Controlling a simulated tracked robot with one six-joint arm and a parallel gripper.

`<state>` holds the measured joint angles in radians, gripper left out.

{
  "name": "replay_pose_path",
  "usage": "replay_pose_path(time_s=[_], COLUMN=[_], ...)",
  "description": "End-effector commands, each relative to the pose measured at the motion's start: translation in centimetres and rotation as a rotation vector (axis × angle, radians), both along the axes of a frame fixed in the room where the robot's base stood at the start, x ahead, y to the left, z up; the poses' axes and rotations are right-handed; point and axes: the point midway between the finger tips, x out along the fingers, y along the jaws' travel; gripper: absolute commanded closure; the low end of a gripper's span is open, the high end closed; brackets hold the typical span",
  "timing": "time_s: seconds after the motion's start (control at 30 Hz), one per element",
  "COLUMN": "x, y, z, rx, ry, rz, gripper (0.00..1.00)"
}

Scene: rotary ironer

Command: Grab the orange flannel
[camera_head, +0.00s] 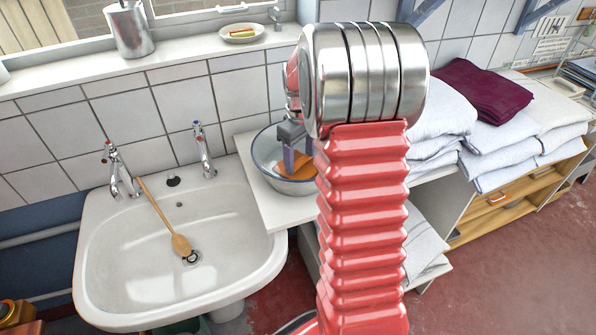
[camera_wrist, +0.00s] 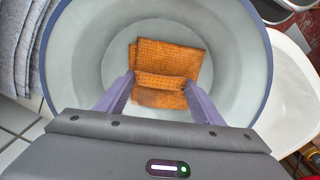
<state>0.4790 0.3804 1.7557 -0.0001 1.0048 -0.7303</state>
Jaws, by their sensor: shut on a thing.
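The orange flannel (camera_wrist: 168,58) is a folded, textured cloth inside a round bowl (camera_wrist: 82,45) with a blue-grey rim. In the head view the flannel (camera_head: 288,173) shows partly inside the bowl (camera_head: 268,150), which stands on the white counter beside the sink. My gripper (camera_wrist: 161,82) reaches down into the bowl with its two purple fingers on either side of the flannel. The fingers are shut on the flannel, with a pinched fold between them. In the head view my gripper (camera_head: 293,160) is partly hidden by my arm.
A white sink (camera_head: 130,255) with two taps and a wooden spoon (camera_head: 165,220) lies left of the bowl. Folded grey towels (camera_head: 500,150) and a maroon cloth (camera_head: 482,88) are stacked at the right. A tiled wall and window ledge stand behind.

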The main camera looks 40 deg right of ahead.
Motion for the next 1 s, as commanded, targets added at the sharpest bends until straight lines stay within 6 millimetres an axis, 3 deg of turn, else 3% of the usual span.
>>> replay_pose_path(time_s=[0.37,0.8,1.0], x=[0.0,0.0,0.0], y=[0.0,0.0,0.0], z=[0.7,7.7,9.7], rx=[0.001,0.0,0.0], ry=[0.001,-0.002,-0.001], rz=[0.0,0.0,0.0], gripper=[0.64,0.64,0.64])
